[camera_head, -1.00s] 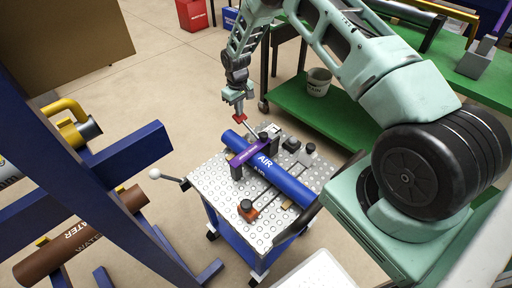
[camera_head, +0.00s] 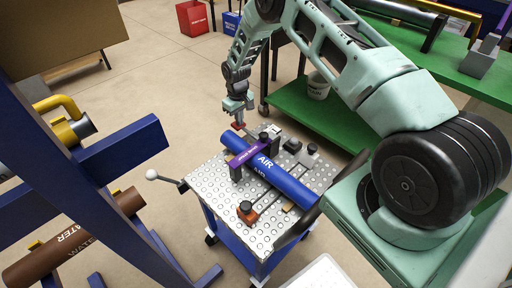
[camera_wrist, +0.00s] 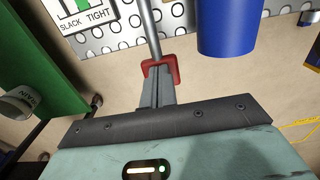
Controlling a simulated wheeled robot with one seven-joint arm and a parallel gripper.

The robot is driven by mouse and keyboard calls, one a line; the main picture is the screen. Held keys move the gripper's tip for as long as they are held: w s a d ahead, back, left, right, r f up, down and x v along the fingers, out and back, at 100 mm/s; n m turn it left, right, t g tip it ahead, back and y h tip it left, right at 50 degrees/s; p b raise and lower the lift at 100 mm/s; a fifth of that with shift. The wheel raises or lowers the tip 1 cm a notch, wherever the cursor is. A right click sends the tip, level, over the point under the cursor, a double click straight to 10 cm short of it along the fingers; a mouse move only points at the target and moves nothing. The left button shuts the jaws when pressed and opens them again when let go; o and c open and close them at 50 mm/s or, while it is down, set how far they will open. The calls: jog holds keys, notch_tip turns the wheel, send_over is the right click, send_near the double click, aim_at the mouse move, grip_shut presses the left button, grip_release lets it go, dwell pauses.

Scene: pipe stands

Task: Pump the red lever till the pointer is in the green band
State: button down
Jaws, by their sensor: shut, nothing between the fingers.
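The gauge plate (camera_wrist: 88,22), marked SLACK and TIGHT, is cut off by the picture edge. Part of its green band shows; the pointer cannot be made out.
A blue AIR pipe (camera_head: 288,180) lies across the perforated cart top (camera_head: 205,185) under a purple clamp (camera_head: 246,153). A ball-ended handle (camera_head: 151,174) juts out left. A green bench (camera_head: 330,116) stands behind, and a blue pipe stand (camera_head: 120,160) at left.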

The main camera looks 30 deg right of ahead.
jog(key=shift+f, duration=0.25)
jog(key=shift+r+p, duration=2.05)
jog(key=shift+r, duration=1.45)
jog(key=shift+f, duration=0.15)
jog(key=shift+f+b, duration=2.3)
jog(key=shift+f, duration=1)
jog(key=shift+r+p, duration=2.1)
jog(key=shift+r, duration=1.25)
